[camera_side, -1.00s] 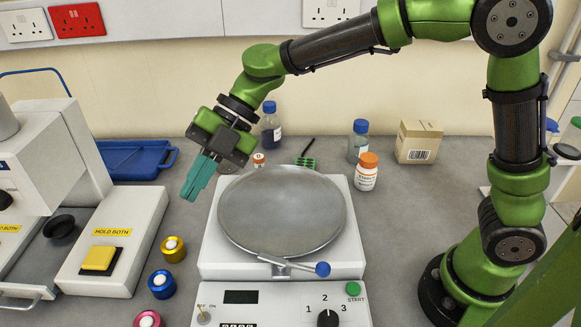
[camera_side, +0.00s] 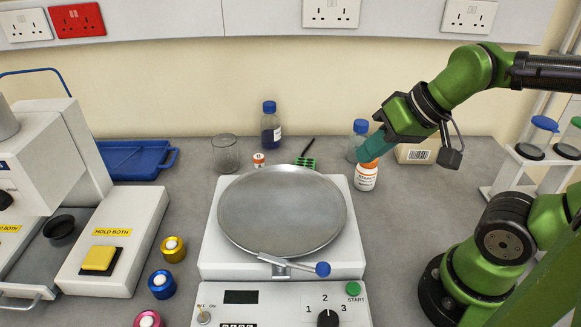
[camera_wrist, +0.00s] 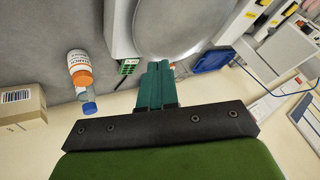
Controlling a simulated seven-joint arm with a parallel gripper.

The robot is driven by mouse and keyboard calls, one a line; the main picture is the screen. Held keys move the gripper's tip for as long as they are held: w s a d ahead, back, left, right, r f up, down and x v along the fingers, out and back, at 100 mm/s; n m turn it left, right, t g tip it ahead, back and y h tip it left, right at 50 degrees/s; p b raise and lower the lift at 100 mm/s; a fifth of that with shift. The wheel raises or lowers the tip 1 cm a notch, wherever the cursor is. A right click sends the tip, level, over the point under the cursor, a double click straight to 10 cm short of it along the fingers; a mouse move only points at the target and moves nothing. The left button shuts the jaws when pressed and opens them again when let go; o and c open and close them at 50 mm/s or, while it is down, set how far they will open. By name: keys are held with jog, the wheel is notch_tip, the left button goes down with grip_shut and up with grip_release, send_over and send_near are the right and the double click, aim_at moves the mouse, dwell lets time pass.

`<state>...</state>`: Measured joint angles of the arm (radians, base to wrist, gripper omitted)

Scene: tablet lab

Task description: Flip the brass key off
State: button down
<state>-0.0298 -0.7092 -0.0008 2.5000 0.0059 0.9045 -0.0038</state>
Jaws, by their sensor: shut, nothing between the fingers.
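The brass key (camera_side: 203,316) is a small brass-coloured switch at the lower left of the white machine's front panel (camera_side: 262,305) in the side view, under small OFF/ON lettering. It is too small to tell which way it points, and I do not make it out in the wrist view. My gripper (camera_side: 367,157) is shut and empty, far up and right of the key, in front of the orange-capped bottle's top in the side view. Its teal fingers (camera_wrist: 155,68) are closed together in the wrist view.
A round metal pan (camera_side: 282,211) with a blue-tipped lever (camera_side: 322,269) lies between my gripper and the panel. A selector knob (camera_side: 327,318) and green START button (camera_side: 353,289) sit right of the key. Coloured knobs (camera_side: 161,284) stand left. An orange-capped bottle (camera_side: 365,182) is near my gripper.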

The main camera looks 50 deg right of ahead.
jog(key=c, duration=1.7)
grip_release()
jog(key=shift+s+d+r, duration=0.1)
jog(key=shift+d+r, duration=0.1)
jog(key=shift+r, duration=0.2)
jog(key=o, duration=0.3)
jog(key=shift+a+f, duration=0.2)
jog(key=shift+a, duration=0.1)
jog(key=a+n+g, duration=0.1)
jog(key=a, duration=0.2)
jog(key=w+a+f+n, duration=0.1)
jog(key=a+n, duration=0.1)
jog(key=a, duration=0.1)
jog(key=w+a+n+g, duration=0.1)
jog(key=a, duration=0.2)
jog(key=shift+a+f+g, duration=0.15)
jog(key=shift+a+g, duration=0.05)
jog(key=shift+g, duration=0.1)
jog(key=s+a+m+h, duration=0.2)
jog(key=a+m+h, duration=0.1)
jog(key=a, duration=2.2)
jog(key=x, duration=1.6)
jog(key=shift+w, duration=0.45)
grip_shut()
